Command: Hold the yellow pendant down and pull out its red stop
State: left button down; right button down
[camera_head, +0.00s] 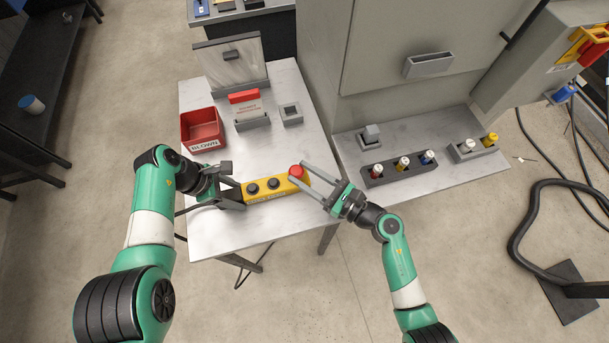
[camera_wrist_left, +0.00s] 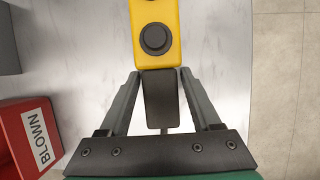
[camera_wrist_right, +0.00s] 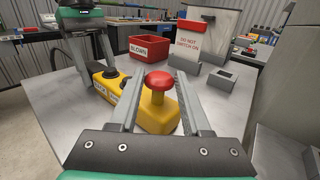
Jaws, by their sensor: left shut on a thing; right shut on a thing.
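The yellow pendant (camera_head: 263,190) lies on the steel table near its front edge, with two black buttons on top and a red mushroom stop (camera_head: 296,172) at its right end. My left gripper (camera_head: 240,193) is shut on the pendant's black end piece (camera_wrist_left: 160,95), with a finger on each side. My right gripper (camera_head: 298,173) is shut on the red stop, its fingers on either side of the head. In the right wrist view the red stop (camera_wrist_right: 158,80) stands above the yellow body on a yellow stem. Part of the pendant is hidden there by a finger.
A red bin marked BLOWN (camera_head: 202,130) stands at the table's left. A sign holder (camera_head: 252,122) and a small grey square block (camera_head: 291,114) are behind the pendant. A dark fuse rack (camera_head: 400,168) sits on the shelf at right. The table's front left is clear.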

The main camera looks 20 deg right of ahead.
pick_arm(q)
jog(key=shift+s+a+f, duration=0.1)
jog(key=shift+f, duration=0.15)
pick_arm(e)
jog(key=shift+r, duration=0.25)
jog(key=shift+c, duration=1.7)
grip_release()
jog(key=shift+f, duration=0.1)
jog(key=v, duration=1.2)
jog(key=shift+a, duration=0.1)
pick_arm(q)
grip_release()
jog(key=shift+r, duration=0.15)
